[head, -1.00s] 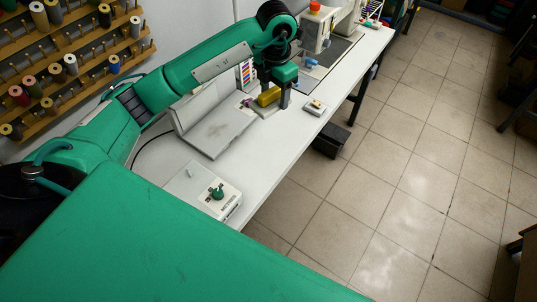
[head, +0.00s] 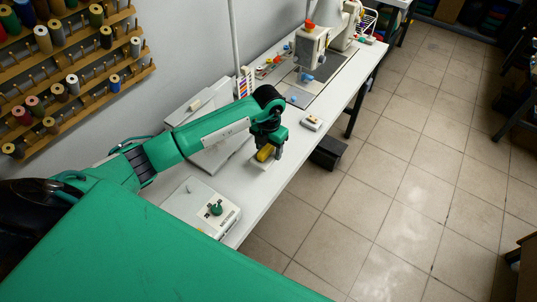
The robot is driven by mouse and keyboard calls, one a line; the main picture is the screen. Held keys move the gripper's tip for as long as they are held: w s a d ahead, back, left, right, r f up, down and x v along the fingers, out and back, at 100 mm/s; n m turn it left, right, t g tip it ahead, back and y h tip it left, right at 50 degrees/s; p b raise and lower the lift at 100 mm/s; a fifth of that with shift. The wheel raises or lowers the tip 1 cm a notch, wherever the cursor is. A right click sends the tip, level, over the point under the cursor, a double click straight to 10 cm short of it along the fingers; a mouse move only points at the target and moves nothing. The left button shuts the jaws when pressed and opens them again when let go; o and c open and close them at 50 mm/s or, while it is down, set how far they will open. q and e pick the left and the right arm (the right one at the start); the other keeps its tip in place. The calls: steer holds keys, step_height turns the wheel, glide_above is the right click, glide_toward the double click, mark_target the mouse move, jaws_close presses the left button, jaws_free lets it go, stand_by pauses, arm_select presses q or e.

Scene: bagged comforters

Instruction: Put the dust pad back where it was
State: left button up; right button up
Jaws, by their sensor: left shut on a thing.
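My left gripper (head: 277,152) is shut on a yellow pad (head: 264,153), which I take to be the dust pad. A pale, flat part shows just below the yellow and may belong to it. The gripper and pad are over the white table (head: 262,192), close to its front edge, right of the open grey-white press (head: 214,158). I cannot tell whether the pad touches the table. The fingers partly hide the pad. My right gripper is not in view.
A white control box (head: 194,208) with a green knob stands at the table's near end. A small white item (head: 312,123) lies near the front edge. A sewing machine (head: 311,46) stands farther back. A thread rack (head: 75,75) hangs on the wall.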

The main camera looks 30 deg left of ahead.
mark_target(269, 157)
arm_select(q)
steer(key=shift+f, duration=0.6)
step_height(269, 157, down, 4)
steer(key=shift+r+p, duration=0.25)
steer(key=shift+p, duration=0.1)
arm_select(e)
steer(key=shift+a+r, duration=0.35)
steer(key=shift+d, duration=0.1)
arm_select(q)
steer(key=shift+f, duration=0.15)
steer(key=o, duration=1.1)
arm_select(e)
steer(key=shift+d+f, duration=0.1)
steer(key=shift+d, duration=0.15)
